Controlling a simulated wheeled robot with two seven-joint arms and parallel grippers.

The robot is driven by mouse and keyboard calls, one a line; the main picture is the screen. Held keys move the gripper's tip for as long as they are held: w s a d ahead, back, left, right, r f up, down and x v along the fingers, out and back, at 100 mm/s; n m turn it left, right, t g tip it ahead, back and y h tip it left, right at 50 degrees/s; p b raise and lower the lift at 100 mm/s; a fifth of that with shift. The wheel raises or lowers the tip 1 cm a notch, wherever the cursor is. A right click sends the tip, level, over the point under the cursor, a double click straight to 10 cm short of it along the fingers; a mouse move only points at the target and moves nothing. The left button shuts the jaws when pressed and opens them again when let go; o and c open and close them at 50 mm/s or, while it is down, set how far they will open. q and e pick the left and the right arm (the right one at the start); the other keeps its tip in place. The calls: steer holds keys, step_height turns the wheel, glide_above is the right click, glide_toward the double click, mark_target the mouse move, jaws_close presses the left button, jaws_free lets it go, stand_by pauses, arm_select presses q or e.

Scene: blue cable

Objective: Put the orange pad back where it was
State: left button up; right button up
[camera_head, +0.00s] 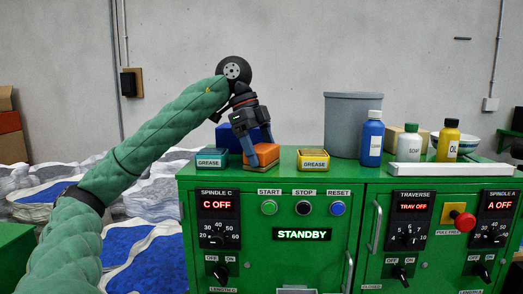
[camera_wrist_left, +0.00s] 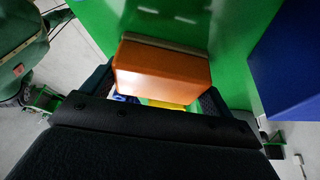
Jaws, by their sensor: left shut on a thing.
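The orange pad (camera_head: 264,155) is between the fingers of my left gripper (camera_head: 258,146), over the top of the green cabinet (camera_head: 340,172). The gripper points downward and is shut on the pad. In the left wrist view the orange pad (camera_wrist_left: 160,70) fills the space between the fingers, with green surface beyond it. I cannot tell whether the pad touches the cabinet top. A teal GREASE tray (camera_head: 211,162) stands to its left and a yellow GREASE tray (camera_head: 313,165) to its right. My right gripper is not in view.
A blue block (camera_head: 229,136) stands behind the gripper. A grey bucket (camera_head: 350,118), a blue bottle (camera_head: 372,140), a white SOAP bottle (camera_head: 416,143), a yellow OIL bottle (camera_head: 448,138) and a white bar (camera_head: 437,169) occupy the right side. Buttons and knobs line the cabinet front.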

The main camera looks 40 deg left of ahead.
arm_select(q)
steer(key=o, duration=0.9)
steer(key=shift+c, duration=0.2)
steer(key=shift+r, duration=0.1)
